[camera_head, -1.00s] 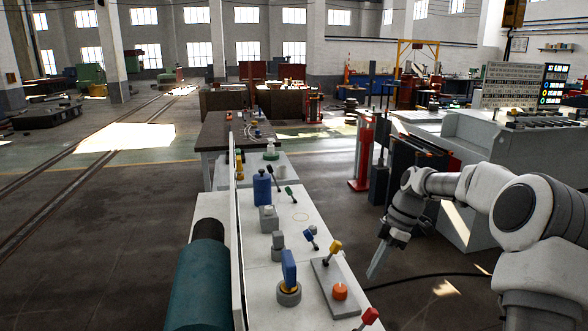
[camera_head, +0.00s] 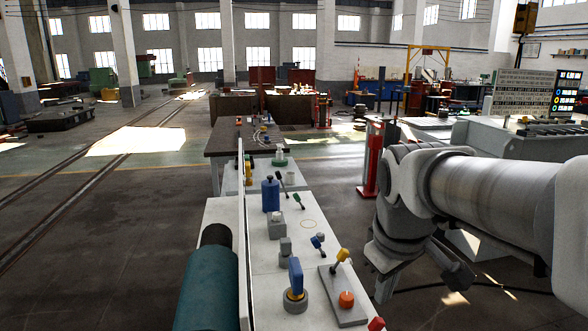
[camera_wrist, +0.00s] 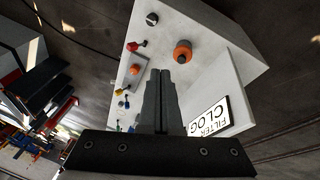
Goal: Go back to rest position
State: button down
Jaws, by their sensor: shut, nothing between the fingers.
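My gripper (camera_wrist: 162,75) is shut and empty in the wrist view, its two dark fingers side by side. In that view the fingers overlap the white control panel (camera_wrist: 195,50), which is some way off beyond them. In the head view my arm is folded at the right, beside the panel and apart from it. Part of the gripper is hidden there by my own wrist and arm links.
The bench panel (camera_head: 265,312) carries a blue-handled switch (camera_head: 295,278), an orange knob (camera_head: 346,299) and several small levers. A teal cylinder (camera_head: 208,290) lies left of it. A grey console (camera_head: 520,150) stands behind my arm. Floor at the left is open.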

jog(key=s+f+m+t, duration=0.2)
jog(key=s+m, duration=0.4)
jog(key=s, duration=0.4)
jog(key=shift+s+y, duration=0.15)
jog(key=shift+y, duration=0.25)
jog(key=shift+a, duration=0.1)
